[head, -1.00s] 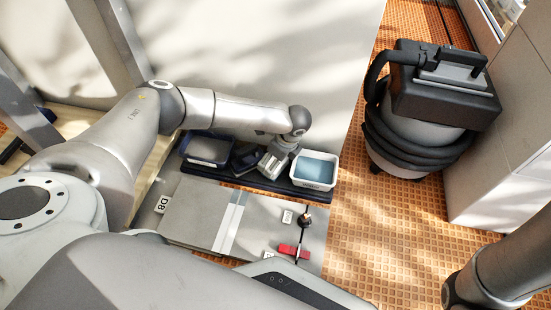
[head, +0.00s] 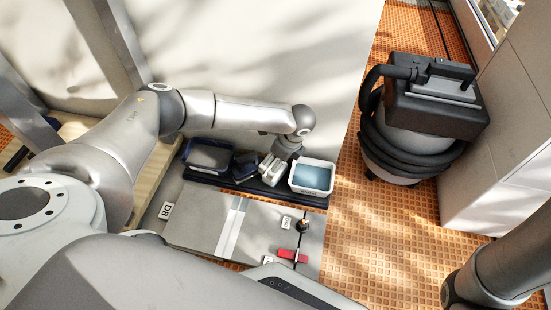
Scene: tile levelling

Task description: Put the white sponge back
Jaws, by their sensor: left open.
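My left gripper (head: 268,172) points down over the dark tray (head: 316,201), between a dark blue bin (head: 208,155) and a white tub of blue water (head: 312,178). It is open. I cannot make out the white sponge for certain; pale shapes at the fingers blend with the gripper. A small dark blue item (head: 244,164) sits just left of the fingers. My right gripper is out of the picture; only part of that arm shows at the lower right.
A black and grey vacuum (head: 425,120) stands at the right on orange textured floor. A pale wall rises behind the tray.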

